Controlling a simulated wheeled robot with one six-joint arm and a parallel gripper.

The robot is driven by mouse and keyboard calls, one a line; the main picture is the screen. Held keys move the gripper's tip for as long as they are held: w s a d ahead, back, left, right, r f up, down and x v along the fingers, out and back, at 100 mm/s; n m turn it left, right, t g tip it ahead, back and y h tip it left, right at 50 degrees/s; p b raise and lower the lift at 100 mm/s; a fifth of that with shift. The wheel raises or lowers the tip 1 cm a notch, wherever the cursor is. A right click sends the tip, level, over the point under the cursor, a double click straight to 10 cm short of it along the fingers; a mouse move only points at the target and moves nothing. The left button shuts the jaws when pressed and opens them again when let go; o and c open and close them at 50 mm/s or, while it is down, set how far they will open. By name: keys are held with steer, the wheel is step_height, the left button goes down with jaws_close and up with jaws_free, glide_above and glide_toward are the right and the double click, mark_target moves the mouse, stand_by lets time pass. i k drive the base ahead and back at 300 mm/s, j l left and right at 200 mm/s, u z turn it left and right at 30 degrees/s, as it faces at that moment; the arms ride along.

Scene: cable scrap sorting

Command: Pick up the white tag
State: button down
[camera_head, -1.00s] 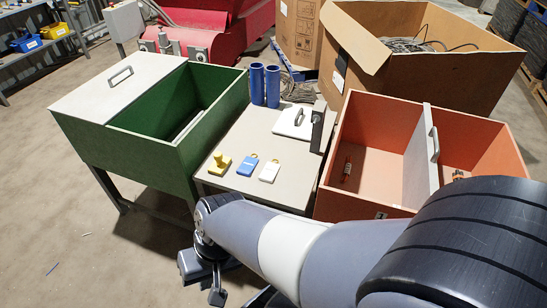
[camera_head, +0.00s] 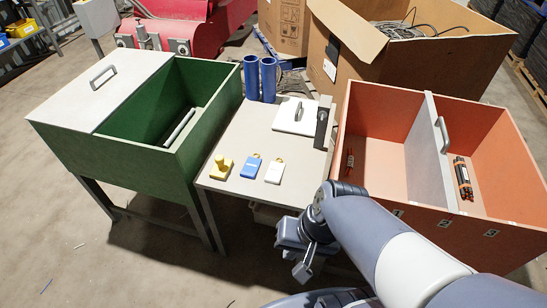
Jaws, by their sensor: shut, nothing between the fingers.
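The white tag (camera_head: 274,173) lies flat on the pale table (camera_head: 238,137), near its front edge, with a yellow loop end at the back. My gripper (camera_head: 302,271) is shut and empty. It shows in front of the table's front edge, lower in the picture and right of the white tag, apart from it.
A green bin (camera_head: 120,158) with a half lid stands left, holding a pale bar. A divided orange bin (camera_head: 378,185) stands right, with dark bundles inside. Two blue cylinders (camera_head: 252,78) and a white plate with a handle (camera_head: 296,116) are at the table's back.

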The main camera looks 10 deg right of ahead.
mark_target(275, 173)
steer(key=i+j+z, duration=0.2)
steer(key=z, duration=0.15)
steer(key=i+j+z, duration=0.15)
steer(key=j+z, duration=0.2)
steer(key=i+j+z, duration=0.1)
steer(key=j+z, duration=0.65)
steer(key=i, duration=0.05)
